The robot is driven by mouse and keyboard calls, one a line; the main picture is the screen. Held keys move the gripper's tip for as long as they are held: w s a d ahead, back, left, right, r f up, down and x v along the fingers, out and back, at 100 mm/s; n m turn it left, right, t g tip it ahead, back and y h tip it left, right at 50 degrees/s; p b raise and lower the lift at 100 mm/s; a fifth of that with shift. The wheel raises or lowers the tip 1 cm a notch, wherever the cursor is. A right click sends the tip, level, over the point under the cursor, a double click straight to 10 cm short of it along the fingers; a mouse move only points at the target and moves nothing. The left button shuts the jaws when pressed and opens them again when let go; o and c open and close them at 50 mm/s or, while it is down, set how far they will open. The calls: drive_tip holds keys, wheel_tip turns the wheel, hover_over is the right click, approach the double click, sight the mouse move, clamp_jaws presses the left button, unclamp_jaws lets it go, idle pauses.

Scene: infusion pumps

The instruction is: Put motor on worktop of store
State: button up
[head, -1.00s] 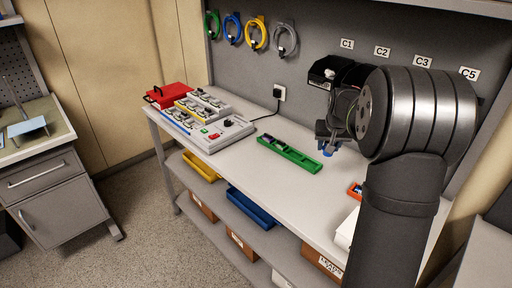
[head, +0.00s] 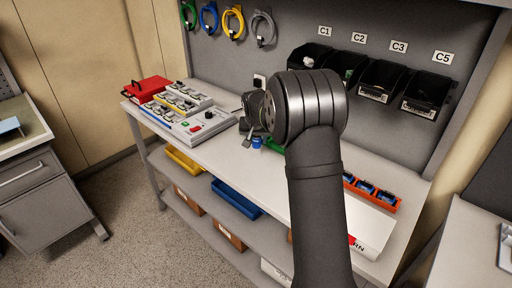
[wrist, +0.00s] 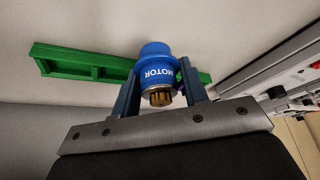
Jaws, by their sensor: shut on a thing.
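The motor (wrist: 156,66) is a blue cylinder marked MOTOR with a brass gear at its near end. My gripper (wrist: 157,90) is shut on it, one finger on each side, in the wrist view. In the head view the motor (head: 257,142) shows as a small blue spot left of my arm, over the light grey worktop (head: 215,153). I cannot tell whether it touches the worktop. A long green tray (wrist: 85,62) lies behind the motor in the wrist view. In the head view my arm hides most of this tray.
A tester panel (head: 200,125) with buttons and a red box (head: 150,88) stand on the left of the worktop. An orange rack with blue parts (head: 385,200) is on the right. Black bins (head: 375,80) line the back panel. The worktop's front middle is clear.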

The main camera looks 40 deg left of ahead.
sight(256, 147)
drive_tip(key=shift+a+f, duration=0.1)
drive_tip(key=shift+f, duration=1.95)
drive_tip(key=o, duration=1.1)
drive_tip(key=shift+f, duration=0.1)
drive_tip(key=shift+c, duration=0.2)
drive_tip(key=v, duration=1.2)
